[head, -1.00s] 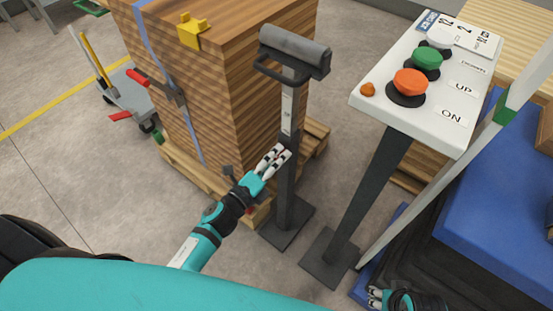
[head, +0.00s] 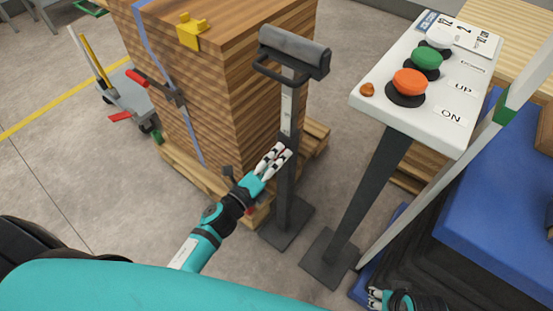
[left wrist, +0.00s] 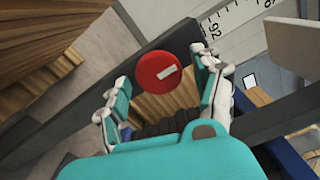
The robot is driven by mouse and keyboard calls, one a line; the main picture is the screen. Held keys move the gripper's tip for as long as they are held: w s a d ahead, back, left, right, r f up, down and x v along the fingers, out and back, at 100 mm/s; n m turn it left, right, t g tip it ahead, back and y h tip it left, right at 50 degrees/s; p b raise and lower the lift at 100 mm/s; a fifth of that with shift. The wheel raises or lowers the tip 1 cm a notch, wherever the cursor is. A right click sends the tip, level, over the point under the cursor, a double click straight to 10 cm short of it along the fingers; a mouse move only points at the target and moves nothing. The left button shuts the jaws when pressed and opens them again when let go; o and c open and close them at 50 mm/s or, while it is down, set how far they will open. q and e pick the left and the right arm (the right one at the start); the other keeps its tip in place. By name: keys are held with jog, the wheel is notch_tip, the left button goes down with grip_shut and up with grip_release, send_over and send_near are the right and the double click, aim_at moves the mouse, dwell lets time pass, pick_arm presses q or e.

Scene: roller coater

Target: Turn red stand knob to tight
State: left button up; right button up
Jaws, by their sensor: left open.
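The red knob (left wrist: 158,71) is round with a white mark on its face, in the left wrist view. It sits on the dark stand's post. The stand (head: 289,190) is upright in the head view, with a grey padded roller on top and a scale strip on its post. My left gripper (head: 276,158) is at the post, and its fingers hide the knob there. In the left wrist view the fingers of my left gripper (left wrist: 158,85) are spread, with the knob between and just beyond them. My right gripper (head: 376,297) is at the bottom edge, partly cut off.
A strapped wooden stack (head: 215,90) on a pallet stands close behind the stand. A white control panel (head: 440,130) with orange, green and white buttons stands to the right on its own post. A blue platform (head: 500,220) is at lower right. Grey floor is open at left.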

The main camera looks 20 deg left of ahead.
pick_arm(q)
jog(key=v, duration=1.2)
jog(key=a+f+n+g+y, duration=0.5)
jog(key=a+f+n+y, duration=0.25)
jog(key=n, duration=0.75)
jog(key=s+d+f+n+g+h+p, duration=0.2)
jog(key=s+d+f+n+g+p, duration=0.4)
jog(key=s+f+n+g, duration=0.5)
pick_arm(e)
jog(key=s+d+f+g+p, duration=0.1)
jog(key=s+f+p, duration=0.8)
jog(key=f, duration=0.2)
pick_arm(q)
jog(key=s+a+f+m+p, duration=0.1)
jog(key=s+f+p, duration=0.1)
jog(key=s, duration=0.8)
jog(key=s+a+f+m+p, duration=0.2)
jog(key=s+f+p, duration=0.1)
jog(key=s, duration=0.6)
jog(key=shift+s+f+y, duration=0.35)
jog(key=shift+f, duration=0.3)
pick_arm(e)
jog(key=s+d+f+g, duration=0.1)
jog(key=s+d, duration=0.1)
jog(key=s, duration=0.8)
jog(key=shift+s+d+f, duration=0.15)
jog(key=shift+s+f, duration=0.05)
jog(key=shift+s, duration=0.1)
